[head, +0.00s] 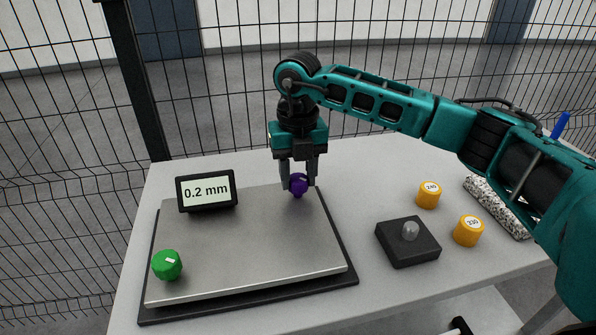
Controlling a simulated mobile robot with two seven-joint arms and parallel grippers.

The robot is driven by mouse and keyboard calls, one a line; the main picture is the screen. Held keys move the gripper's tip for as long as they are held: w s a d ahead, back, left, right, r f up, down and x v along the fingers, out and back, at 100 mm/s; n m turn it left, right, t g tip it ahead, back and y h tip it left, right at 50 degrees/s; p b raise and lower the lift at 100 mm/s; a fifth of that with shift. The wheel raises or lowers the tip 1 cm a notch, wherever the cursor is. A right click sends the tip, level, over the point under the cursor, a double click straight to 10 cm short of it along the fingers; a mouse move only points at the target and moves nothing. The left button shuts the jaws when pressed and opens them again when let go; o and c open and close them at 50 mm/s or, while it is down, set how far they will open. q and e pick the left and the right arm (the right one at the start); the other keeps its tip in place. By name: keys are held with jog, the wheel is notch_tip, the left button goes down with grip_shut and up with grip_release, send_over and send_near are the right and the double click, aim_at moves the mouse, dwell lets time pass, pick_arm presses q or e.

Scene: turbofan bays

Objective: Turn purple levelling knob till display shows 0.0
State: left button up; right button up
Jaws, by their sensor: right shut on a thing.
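The purple levelling knob (298,189) sits at the far right corner of a grey metal plate (245,240). My right gripper (298,183) points down over it and is shut on the knob, with one finger on each side. The display (206,191) stands at the plate's far left and reads 0.2 mm. A green knob (167,265) with a white mark sits at the plate's near left corner. My left gripper is not in view.
A dark block (408,250) with a silver ball-shaped top (410,230) stands right of the plate. Two orange cylinders, labelled 240 (428,195) and 230 (468,231), stand beyond it. A wire fence runs behind the table.

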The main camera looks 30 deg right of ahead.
aim_at(298, 178)
jog(key=shift+m, duration=1.3)
jog(key=o, duration=1.1)
jog(key=shift+c, duration=0.2)
notch_tip(298, 178, up, 13)
jog(key=shift+f, duration=0.1)
